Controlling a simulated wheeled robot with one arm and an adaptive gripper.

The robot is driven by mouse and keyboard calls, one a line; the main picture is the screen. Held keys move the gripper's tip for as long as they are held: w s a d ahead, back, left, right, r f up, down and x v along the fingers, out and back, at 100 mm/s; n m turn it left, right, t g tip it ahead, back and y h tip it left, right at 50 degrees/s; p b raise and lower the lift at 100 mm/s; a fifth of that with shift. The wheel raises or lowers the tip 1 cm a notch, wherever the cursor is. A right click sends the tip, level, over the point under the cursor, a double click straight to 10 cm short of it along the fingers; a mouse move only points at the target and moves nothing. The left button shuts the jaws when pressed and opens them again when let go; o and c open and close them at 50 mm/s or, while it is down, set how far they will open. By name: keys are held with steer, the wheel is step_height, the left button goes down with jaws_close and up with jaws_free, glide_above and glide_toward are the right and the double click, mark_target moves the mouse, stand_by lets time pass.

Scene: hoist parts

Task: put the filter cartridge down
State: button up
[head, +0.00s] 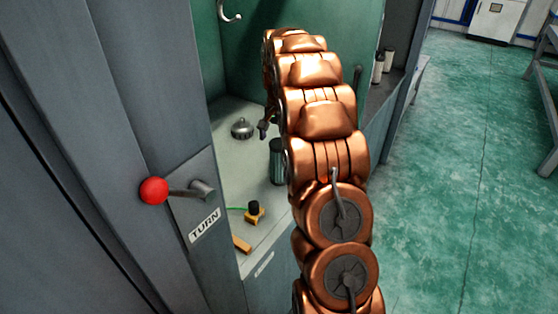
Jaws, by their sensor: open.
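A dark, upright cylinder that looks like the filter cartridge (276,163) stands on the pale worktop inside the cabinet. My copper arm hides part of its right side. My gripper (263,130) shows only in part, at the far end of the arm, just above and left of the cylinder in the picture. It is open, and I see nothing held in it. Whether it touches the cylinder cannot be told.
A grey domed part (242,129) sits farther back on the worktop (228,165). A yellow block with a black knob (254,212) and an orange-brown block (241,244) lie near the front. A red-balled lever (153,190) juts from the left panel. Green floor (450,200) is clear at right.

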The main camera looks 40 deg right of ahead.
mark_target(280, 155)
steer(key=shift+d+f+p, duration=0.15)
steer(key=shift+f+p, duration=1.25)
steer(key=shift+f, duration=1.7)
steer(key=c, duration=1.5)
